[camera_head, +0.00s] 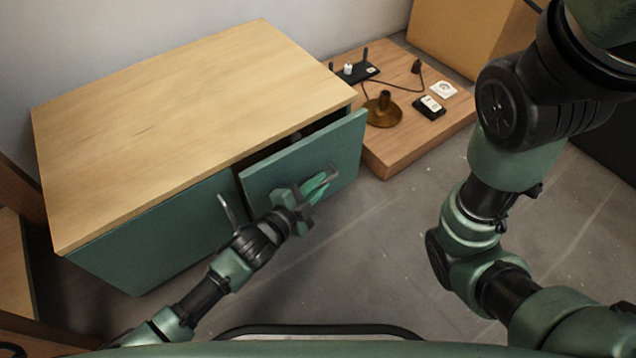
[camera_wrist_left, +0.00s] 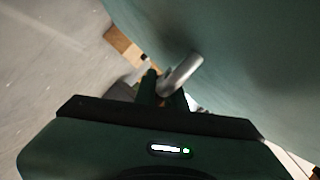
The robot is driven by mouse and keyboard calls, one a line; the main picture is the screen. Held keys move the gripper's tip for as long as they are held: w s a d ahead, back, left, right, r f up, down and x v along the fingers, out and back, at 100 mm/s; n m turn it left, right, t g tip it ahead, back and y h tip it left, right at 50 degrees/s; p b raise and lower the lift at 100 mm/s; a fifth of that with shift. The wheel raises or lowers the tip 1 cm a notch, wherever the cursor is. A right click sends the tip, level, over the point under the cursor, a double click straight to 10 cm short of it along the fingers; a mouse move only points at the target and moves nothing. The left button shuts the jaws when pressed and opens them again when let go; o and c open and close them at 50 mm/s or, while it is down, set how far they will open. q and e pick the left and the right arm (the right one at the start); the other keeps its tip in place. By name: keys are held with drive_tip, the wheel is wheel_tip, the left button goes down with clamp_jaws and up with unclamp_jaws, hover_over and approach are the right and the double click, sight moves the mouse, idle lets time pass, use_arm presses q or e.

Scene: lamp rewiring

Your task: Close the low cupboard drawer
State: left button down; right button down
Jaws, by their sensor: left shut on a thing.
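The low cupboard (camera_head: 180,110) has a pale wood top and green fronts. Its right-hand drawer (camera_head: 345,150) stands partly pulled out, with a dark gap behind its green front. My left gripper (camera_head: 319,184) is at this front, its fingers shut on the drawer's metal handle (camera_head: 333,173). In the left wrist view the fingers (camera_wrist_left: 161,90) close around the bent grey handle (camera_wrist_left: 184,72), beside the green drawer front (camera_wrist_left: 235,60). My right arm shows at the right, but its gripper is out of view.
A second handle (camera_head: 227,209) is on the left-hand green front. A low wooden platform (camera_head: 405,150) to the right carries a brown lamp base (camera_head: 383,112), a cord, a socket (camera_head: 443,89) and a switch plate (camera_head: 430,107). The grey floor (camera_head: 370,250) before the cupboard is clear.

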sight(308, 176)
idle(0.8)
use_arm(q)
drive_tip(key=w+a+p, duration=0.1)
drive_tip(key=w+a, duration=0.1)
drive_tip(key=shift+w, duration=0.4)
drive_tip(key=shift+w+a, duration=0.4)
drive_tip(key=c, duration=1.8)
unclamp_jaws()
drive_tip(key=shift+w, duration=0.1)
drive_tip(key=shift+o, duration=0.2)
